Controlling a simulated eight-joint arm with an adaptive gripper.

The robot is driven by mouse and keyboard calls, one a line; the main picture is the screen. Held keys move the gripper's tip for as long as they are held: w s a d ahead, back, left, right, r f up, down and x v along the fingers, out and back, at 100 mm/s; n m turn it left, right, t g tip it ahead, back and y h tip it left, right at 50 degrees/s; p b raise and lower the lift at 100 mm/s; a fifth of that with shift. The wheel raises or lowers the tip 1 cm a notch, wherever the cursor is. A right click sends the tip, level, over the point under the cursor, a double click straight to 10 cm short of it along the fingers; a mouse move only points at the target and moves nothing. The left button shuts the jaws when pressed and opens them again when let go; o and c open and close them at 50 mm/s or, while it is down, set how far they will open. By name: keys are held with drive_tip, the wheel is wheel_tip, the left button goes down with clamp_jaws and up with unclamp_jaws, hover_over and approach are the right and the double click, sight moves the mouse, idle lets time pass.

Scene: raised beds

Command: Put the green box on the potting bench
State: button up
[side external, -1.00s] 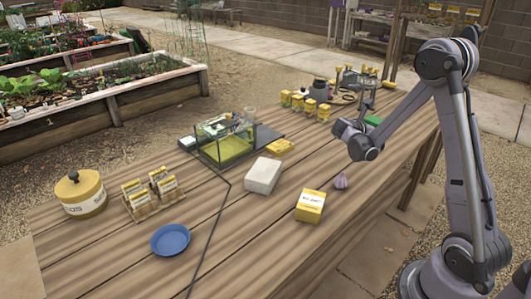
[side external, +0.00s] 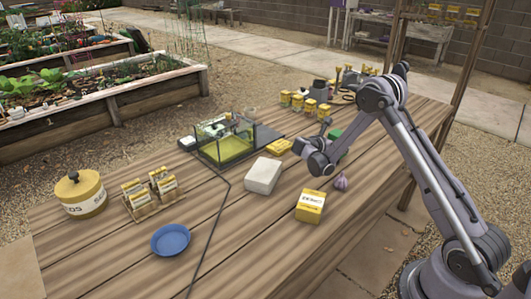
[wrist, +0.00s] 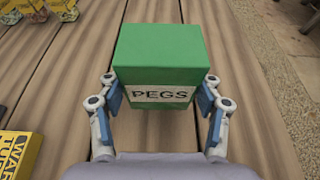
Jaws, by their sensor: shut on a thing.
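The green box (wrist: 160,65), with a white PEGS label, fills the upper middle of the wrist view. My gripper (wrist: 161,95) is shut on it, with a blue-padded finger at each side. In the side external view the green box (side external: 335,133) shows only in part behind my wrist, over the far half of the wooden potting bench (side external: 240,240). I cannot tell whether it touches the planks. My fingers are mostly hidden in that view.
A white block (side external: 263,175), a yellow box (side external: 310,206) and a garlic bulb (side external: 341,181) stand nearby. A glass terrarium (side external: 224,140) is at the left, and several yellow packets (side external: 305,104) are behind. A blue dish (side external: 170,240) lies at the front, with bare planks around it.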

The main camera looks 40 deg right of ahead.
drive_tip(key=shift+f, duration=1.4)
drive_tip(key=shift+f, duration=0.1)
drive_tip(key=o, duration=1.3)
drive_tip(key=shift+o, duration=0.2)
